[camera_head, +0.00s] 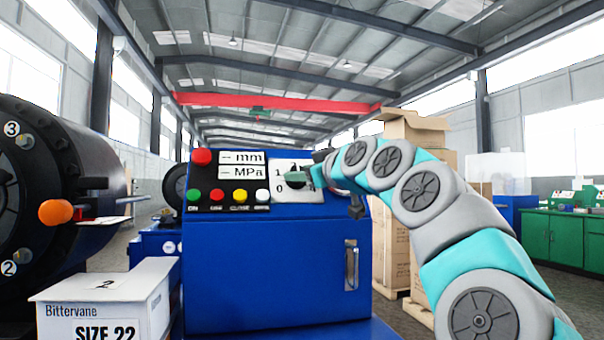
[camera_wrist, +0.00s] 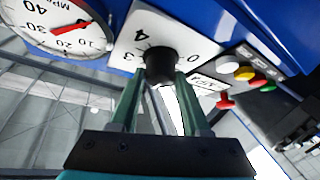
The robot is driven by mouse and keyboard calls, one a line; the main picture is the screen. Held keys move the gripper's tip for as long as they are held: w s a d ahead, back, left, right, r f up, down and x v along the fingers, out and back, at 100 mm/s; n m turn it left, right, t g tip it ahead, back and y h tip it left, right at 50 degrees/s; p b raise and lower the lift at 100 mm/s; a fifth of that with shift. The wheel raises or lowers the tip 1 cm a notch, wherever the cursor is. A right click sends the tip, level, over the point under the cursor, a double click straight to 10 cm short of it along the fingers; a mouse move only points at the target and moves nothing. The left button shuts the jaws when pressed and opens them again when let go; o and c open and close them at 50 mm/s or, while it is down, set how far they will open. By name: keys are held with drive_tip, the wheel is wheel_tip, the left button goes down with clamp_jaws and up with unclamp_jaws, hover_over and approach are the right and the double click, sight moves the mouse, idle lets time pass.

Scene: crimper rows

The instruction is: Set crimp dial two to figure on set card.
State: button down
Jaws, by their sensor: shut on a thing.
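The crimp dial's white plate (camera_head: 280,168) sits on the sloped panel of a blue machine, with 1 and 0 readable at its left. My gripper (camera_head: 298,180) reaches it from the right and hides most of the knob. In the wrist view my gripper (camera_wrist: 159,80) is shut on the dark round knob (camera_wrist: 161,62), a finger on each side. Figures 3, 4 and 0 show on the plate (camera_wrist: 165,28) there; I cannot tell where the knob points. A small card (camera_head: 105,285) lies on the white box at the lower left; its figure looks like 2.
Left of the dial are a red mushroom button (camera_head: 202,157), mm and MPa displays (camera_head: 238,164) and coloured push buttons (camera_head: 240,195). A pressure gauge (camera_wrist: 62,25) is beside the plate. A black crimper head (camera_head: 25,165) with an orange knob (camera_head: 56,212) stands left; cartons (camera_head: 400,250) stand behind my arm.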

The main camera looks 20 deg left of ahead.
drive_tip(key=shift+f+m, duration=0.15)
drive_tip(key=shift+m, duration=0.15)
drive_tip(key=shift+f+m+t+h+b, duration=0.15)
drive_tip(key=shift+m+t+h+b, duration=0.35)
drive_tip(key=shift+m+t+b, duration=0.4)
drive_tip(key=m+t+h+b, duration=0.1)
drive_tip(key=m, duration=0.2)
drive_tip(key=m+t+h+b, duration=0.1)
drive_tip(key=m+h, duration=0.1)
drive_tip(key=shift+s+a+m+t+b, duration=0.1)
drive_tip(key=shift+a+m+t+b, duration=0.05)
drive_tip(key=shift+m+t+b, duration=0.2)
drive_tip(key=shift+s+a+r+m+t+h, duration=0.2)
drive_tip(key=shift+m+h, duration=0.45)
drive_tip(key=shift+m, duration=0.5)
drive_tip(key=shift+w+d+r+m+t+h, duration=0.1)
drive_tip(key=shift+m+t+h, duration=0.15)
drive_tip(key=shift+m+h, duration=0.65)
drive_tip(key=shift+a+m, duration=0.1)
drive_tip(key=shift+m, duration=0.4)
drive_tip(key=shift+m+h+p, duration=0.45)
drive_tip(key=shift+m, duration=0.35)
drive_tip(key=shift+a, duration=0.1)
drive_tip(key=shift+s+r+m+h+p, duration=0.1)
drive_tip(key=shift+m+h+p, duration=0.55)
drive_tip(key=shift+m, duration=0.45)
